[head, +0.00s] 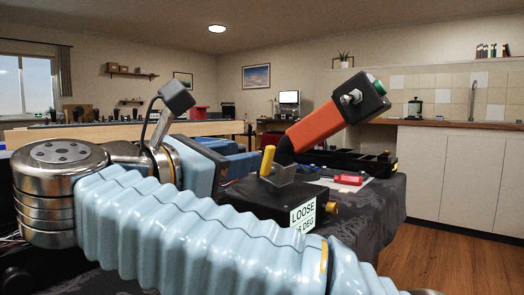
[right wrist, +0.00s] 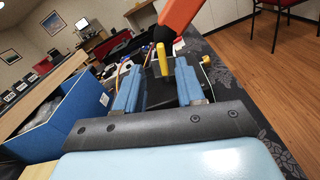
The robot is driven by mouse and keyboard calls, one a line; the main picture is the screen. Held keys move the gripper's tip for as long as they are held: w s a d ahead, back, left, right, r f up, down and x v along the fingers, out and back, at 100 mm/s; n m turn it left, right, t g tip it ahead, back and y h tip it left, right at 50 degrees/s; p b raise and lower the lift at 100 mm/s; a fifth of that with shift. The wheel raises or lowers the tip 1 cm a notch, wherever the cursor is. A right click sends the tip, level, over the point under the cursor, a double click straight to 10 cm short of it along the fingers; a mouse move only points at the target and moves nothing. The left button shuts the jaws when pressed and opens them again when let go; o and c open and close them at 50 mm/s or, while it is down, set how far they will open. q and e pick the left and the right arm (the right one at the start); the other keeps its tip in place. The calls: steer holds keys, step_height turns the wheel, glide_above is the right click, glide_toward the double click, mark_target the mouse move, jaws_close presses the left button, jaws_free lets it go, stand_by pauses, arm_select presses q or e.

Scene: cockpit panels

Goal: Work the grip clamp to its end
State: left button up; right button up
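The grip clamp is a black box (head: 255,198) with a yellow lever (head: 267,160) standing on top. Its white label (head: 303,214) reads "LOOSE" with a partly hidden degree figure. An orange grip (head: 315,127) with a black head and green button leans up to the right. My right gripper (head: 232,156) is left of the lever, with its arm crossing the foreground. In the right wrist view, its two blue fingers (right wrist: 158,72) are open; the yellow lever (right wrist: 162,60) shows between and beyond them. I see no contact with it. My left gripper is out of view.
A dark patterned cloth covers the table (head: 378,205). A red-handled tool (head: 348,180) and a black tray (head: 352,160) lie behind the clamp. A blue bin (right wrist: 60,115) stands left in the right wrist view. Wooden floor (head: 455,245) is clear at right.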

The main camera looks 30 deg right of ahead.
mark_target(267, 150)
steer(key=shift+x, duration=3.5)
jaws_close()
